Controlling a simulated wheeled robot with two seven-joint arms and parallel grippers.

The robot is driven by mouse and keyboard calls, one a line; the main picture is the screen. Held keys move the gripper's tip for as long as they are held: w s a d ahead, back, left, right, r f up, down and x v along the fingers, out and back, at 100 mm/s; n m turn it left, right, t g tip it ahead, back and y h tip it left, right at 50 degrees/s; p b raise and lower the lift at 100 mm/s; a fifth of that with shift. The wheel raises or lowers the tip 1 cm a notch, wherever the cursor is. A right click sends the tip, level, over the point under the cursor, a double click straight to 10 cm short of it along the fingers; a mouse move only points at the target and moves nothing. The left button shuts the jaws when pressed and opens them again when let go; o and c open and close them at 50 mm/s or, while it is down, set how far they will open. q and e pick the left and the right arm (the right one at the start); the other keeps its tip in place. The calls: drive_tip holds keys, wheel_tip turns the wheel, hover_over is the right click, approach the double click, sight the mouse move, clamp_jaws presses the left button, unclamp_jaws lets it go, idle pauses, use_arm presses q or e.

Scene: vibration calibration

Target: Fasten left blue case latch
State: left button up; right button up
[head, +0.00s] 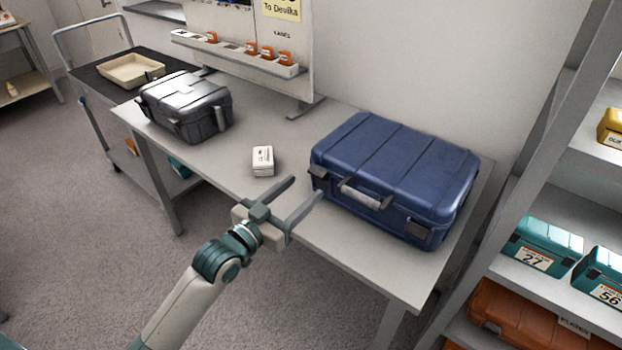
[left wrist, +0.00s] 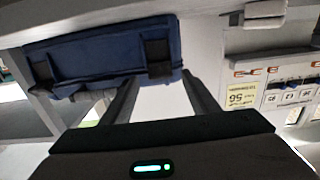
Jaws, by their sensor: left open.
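The blue case (head: 395,165) lies closed on the grey table (head: 225,165). Its left latch (head: 319,173) is a dark tab near the left end of the front, and its right latch (head: 416,231) is near the other end. My left gripper (head: 306,188) is open and empty, its fingers pointing at the left latch from just in front. In the left wrist view, which is upside down, the case (left wrist: 105,45) shows a dark latch (left wrist: 158,60) between and beyond my fingertips. I cannot tell whether that latch is flush. My right gripper is out of view.
A small white box (head: 263,160) stands left of my gripper. A grey case (head: 188,108) is farther back left. A board with a parts ledge (head: 240,52) stands behind, and a shelf rack (head: 540,290) is at right. Table between the cases is mostly clear.

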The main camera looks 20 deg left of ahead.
sight(319, 175)
use_arm(q)
drive_tip(key=shift+x, duration=2.4)
drive_tip(key=shift+c, duration=0.3)
drive_tip(key=c, duration=1)
